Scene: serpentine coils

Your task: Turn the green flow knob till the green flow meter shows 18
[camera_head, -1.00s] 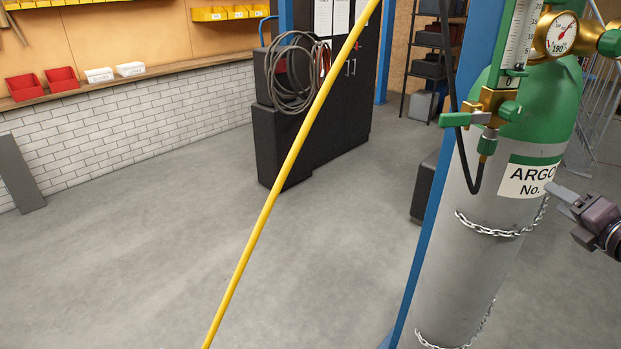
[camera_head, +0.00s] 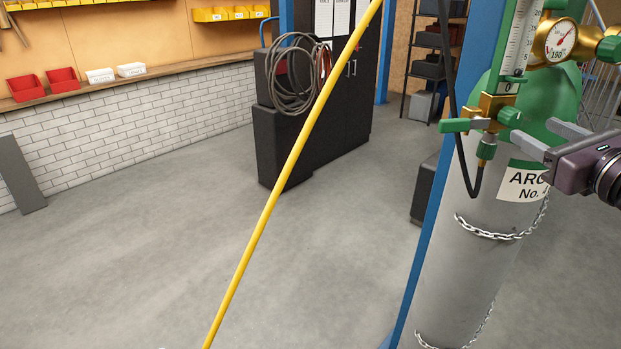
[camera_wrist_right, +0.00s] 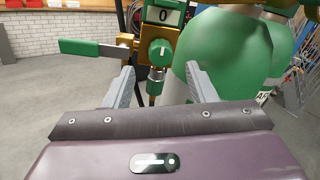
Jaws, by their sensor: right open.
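The green flow knob (camera_head: 510,113) sits on the front of a brass valve block (camera_head: 490,106), and it also shows in the right wrist view (camera_wrist_right: 161,52) with a white mark near its top. Above it is the green flow meter (camera_head: 521,42), a clear scaled tube; its small display (camera_wrist_right: 163,15) reads 0. My right gripper (camera_head: 541,136) is open and empty, to the right of and a little below the knob in the head view. In the wrist view its two fingers (camera_wrist_right: 160,70) stand either side of the knob's line, apart from it. My left gripper is out of view.
A green lever (camera_head: 456,125) sticks out left of the valve block. A black hose (camera_head: 462,165) hangs below it. The chained argon cylinder (camera_head: 470,275) stands behind, with a round pressure gauge (camera_head: 560,40) above. A blue post (camera_head: 425,240) and yellow pole (camera_head: 270,205) stand left.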

